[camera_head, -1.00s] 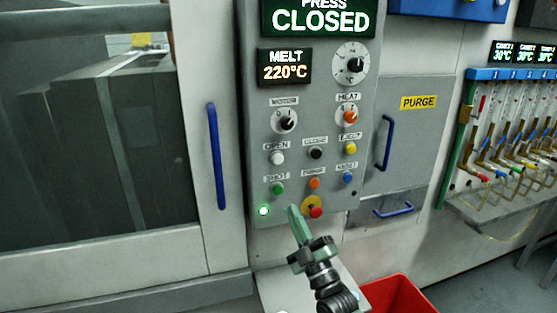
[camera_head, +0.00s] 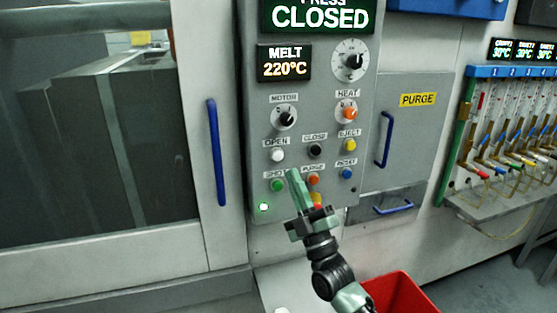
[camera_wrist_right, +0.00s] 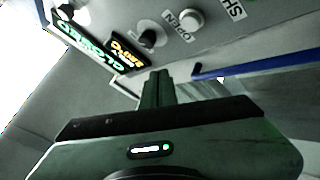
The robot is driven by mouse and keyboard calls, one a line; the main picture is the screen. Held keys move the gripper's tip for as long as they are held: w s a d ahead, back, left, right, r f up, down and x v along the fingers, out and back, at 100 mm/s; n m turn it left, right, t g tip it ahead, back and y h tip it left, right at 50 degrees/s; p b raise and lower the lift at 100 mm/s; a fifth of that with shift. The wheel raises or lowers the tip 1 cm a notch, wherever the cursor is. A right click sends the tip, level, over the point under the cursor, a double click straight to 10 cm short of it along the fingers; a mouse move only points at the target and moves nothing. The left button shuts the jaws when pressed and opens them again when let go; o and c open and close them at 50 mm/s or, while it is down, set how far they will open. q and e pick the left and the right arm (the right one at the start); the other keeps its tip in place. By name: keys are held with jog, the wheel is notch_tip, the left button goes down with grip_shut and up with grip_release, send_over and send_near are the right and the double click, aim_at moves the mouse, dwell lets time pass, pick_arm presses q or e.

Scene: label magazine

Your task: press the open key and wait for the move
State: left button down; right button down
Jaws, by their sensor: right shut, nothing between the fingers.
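The white open key (camera_head: 277,155) sits on the grey control panel under its OPEN label; it also shows in the right wrist view (camera_wrist_right: 191,20). My right gripper (camera_head: 294,173) is shut and empty, its fingertips just below and right of the open key in the head view, near the green shot key (camera_head: 278,186). Whether the tips touch the panel cannot be told. In the wrist view the shut fingers (camera_wrist_right: 156,80) point toward the panel, apart from the key in the picture. The press display (camera_head: 320,17) reads CLOSED. My left gripper is not in view.
The black close key (camera_head: 316,151), orange purge key (camera_head: 313,180), yellow eject key (camera_head: 349,145) and blue reset key (camera_head: 346,173) are close by. A blue door handle (camera_head: 216,152) stands left of the panel. A red bin (camera_head: 402,294) is below right.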

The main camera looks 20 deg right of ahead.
aim_at(278, 156)
jog(key=shift+w+a+b, duration=0.15)
jog(key=shift+w+b, duration=2.4)
jog(key=shift+w, duration=1.15)
jog(key=shift+w, duration=0.1)
jog(key=shift+w+b, duration=0.3)
jog(key=shift+w, duration=0.05)
